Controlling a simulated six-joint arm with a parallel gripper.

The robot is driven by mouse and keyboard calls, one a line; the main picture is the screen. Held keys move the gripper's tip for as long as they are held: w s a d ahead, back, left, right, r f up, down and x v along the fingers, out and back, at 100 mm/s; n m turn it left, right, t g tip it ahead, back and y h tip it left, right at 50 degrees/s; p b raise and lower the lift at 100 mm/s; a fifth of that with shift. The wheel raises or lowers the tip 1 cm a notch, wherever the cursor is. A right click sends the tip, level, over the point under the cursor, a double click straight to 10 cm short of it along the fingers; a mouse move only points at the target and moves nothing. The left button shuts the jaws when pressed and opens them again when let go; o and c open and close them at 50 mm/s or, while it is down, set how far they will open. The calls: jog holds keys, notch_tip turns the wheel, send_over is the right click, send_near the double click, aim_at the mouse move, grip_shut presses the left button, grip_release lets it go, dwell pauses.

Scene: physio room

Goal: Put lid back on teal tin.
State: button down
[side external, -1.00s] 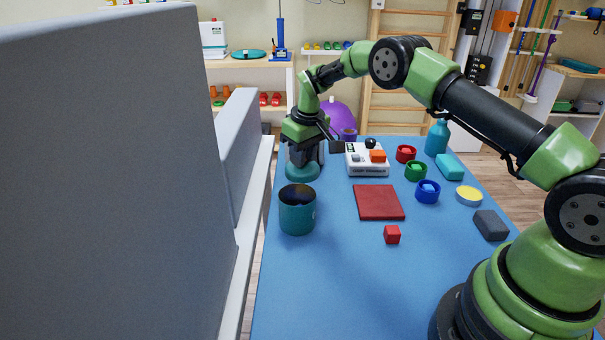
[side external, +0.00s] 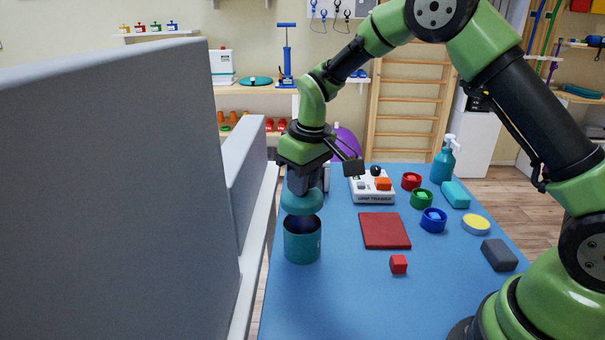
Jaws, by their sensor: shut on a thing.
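The teal tin (side external: 302,242) stands upright and open on the blue table at the left. Its dark inside shows at the top. My gripper (side external: 301,187) points down just above the tin and is shut on the teal lid (side external: 302,203). The lid is roughly level and sits over the tin's far part, with the tin's near opening visible below it. A gap seems to show between lid and rim. The fingertips are partly hidden behind the gripper body and lid.
A red mat (side external: 384,231) and a red cube (side external: 398,264) lie right of the tin. A grey panel (side external: 110,190) borders the table's left.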

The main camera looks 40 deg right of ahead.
aim_at(303, 205)
jog(key=shift+f, duration=2.7)
jog(key=shift+f, duration=0.15)
jog(key=shift+c, duration=2.3)
grip_release()
jog(key=shift+r, duration=3.5)
grip_shut()
